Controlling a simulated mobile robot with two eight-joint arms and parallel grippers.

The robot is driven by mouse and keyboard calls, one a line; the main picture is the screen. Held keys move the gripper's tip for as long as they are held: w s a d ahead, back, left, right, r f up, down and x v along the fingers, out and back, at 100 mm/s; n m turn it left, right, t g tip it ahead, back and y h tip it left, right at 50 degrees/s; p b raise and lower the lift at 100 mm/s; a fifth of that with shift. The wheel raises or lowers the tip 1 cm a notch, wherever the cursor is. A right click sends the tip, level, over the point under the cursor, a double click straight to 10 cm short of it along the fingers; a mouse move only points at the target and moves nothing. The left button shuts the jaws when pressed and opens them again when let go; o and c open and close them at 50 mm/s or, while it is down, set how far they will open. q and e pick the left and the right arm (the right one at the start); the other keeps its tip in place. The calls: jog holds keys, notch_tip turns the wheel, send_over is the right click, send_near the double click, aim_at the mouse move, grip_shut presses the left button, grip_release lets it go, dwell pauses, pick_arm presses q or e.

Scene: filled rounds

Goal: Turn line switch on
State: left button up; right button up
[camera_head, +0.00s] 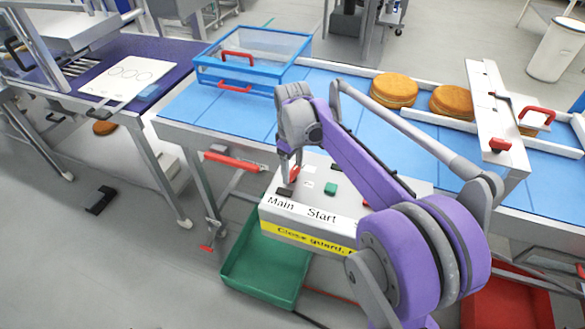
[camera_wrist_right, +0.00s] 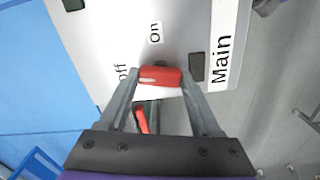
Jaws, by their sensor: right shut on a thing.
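The line switch has a red handle (camera_wrist_right: 160,76) on the white control box (camera_head: 266,222), next to the word "Main". In the right wrist view the labels "on" (camera_wrist_right: 154,32) and "off" (camera_wrist_right: 121,73) stand near the handle. The handle lies across the space between my fingertips. My right gripper (camera_wrist_right: 158,79) is shut on it, one finger at each end. In the head view my right gripper (camera_head: 290,174) reaches down to the box's left part, and the handle shows only in part beside it. My left gripper is not in view.
A green button (camera_head: 330,188) sits on the box, partly near my right arm. Behind is a blue conveyor (camera_head: 345,102) with round cakes (camera_head: 394,90) and a blue-framed clear guard (camera_head: 280,46) with red handles. A green crate (camera_head: 262,270) stands below the box.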

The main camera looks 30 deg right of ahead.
aim_at(293, 171)
jog(key=m, duration=0.4)
jog(key=shift+m, duration=0.3)
jog(key=m, duration=0.3)
jog(key=shift+m, duration=0.4)
jog(key=m, duration=0.6)
jog(key=shift+m, duration=0.4)
jog(key=o, duration=1.4)
notch_tip(293, 171, up, 11)
jog(key=shift+f, duration=0.1)
